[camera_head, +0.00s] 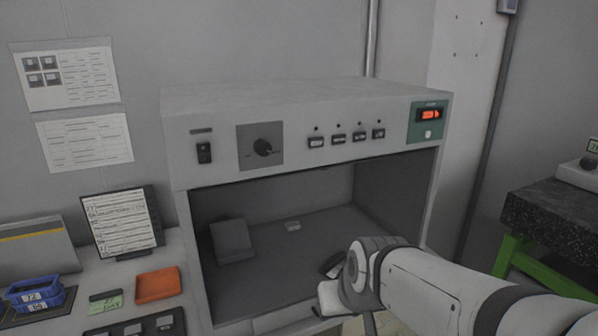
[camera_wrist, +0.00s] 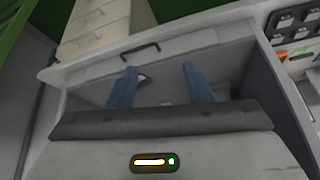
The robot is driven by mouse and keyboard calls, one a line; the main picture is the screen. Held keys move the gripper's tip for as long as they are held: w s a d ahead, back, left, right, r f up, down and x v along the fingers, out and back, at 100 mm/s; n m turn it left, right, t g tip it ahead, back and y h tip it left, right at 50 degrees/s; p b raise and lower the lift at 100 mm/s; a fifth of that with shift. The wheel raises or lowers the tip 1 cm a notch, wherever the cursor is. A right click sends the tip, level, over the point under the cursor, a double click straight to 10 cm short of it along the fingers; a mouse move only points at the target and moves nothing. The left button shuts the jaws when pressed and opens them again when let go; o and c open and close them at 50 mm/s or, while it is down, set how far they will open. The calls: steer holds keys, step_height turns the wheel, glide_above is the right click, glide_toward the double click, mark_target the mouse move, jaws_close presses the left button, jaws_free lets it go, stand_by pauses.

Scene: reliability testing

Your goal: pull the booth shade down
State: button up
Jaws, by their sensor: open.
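The booth (camera_head: 300,100) is a grey cabinet with an open front and a dark interior. No lowered shade covers its opening in the head view. In the wrist view, a black bar handle (camera_wrist: 140,50) sits on a pale strip along the booth's edge; I cannot tell whether this strip belongs to the shade. My gripper (camera_wrist: 158,68) has two blue fingers spread apart with nothing between them. The fingertips point toward the strip, with the handle beyond them and nearer the left finger. In the head view my arm reaches to the booth's opening and hides its lower right front.
Inside the booth are a grey block (camera_head: 231,240) and a small pale piece (camera_head: 293,226). A dark slab table (camera_head: 555,215) on green legs stands right.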

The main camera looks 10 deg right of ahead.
mark_target(323, 167)
steer(key=w+a+r+t+b, duration=0.1)
steer(key=w+r+t+b, duration=0.15)
steer(key=w, duration=0.45)
steer(key=w+a+r+t+b, duration=0.1)
steer(key=w+a+r+t, duration=0.1)
steer(key=w+t, duration=0.35)
steer(key=w+a+r+t+b, duration=0.1)
steer(key=w+r+t+b, duration=0.1)
steer(key=w, duration=0.7)
steer(key=w+d+r+m+t+h, duration=0.1)
steer(key=w+d+r+m+h, duration=0.1)
steer(key=w+h, duration=0.1)
steer(key=w+d+r+m+t+h+b, duration=0.1)
steer(key=w+d+r+m+t+h, duration=0.1)
steer(key=w+r+h, duration=0.1)
steer(key=w+d+r+m+t+h+b, duration=0.1)
steer(key=w+d+r+m+h, duration=0.1)
steer(key=w+r+h, duration=0.1)
steer(key=shift+w+t+h, duration=0.3)
steer(key=shift+w+h, duration=0.25)
steer(key=shift+h, duration=0.45)
steer(key=shift+c, duration=0.5)
jaws_close()
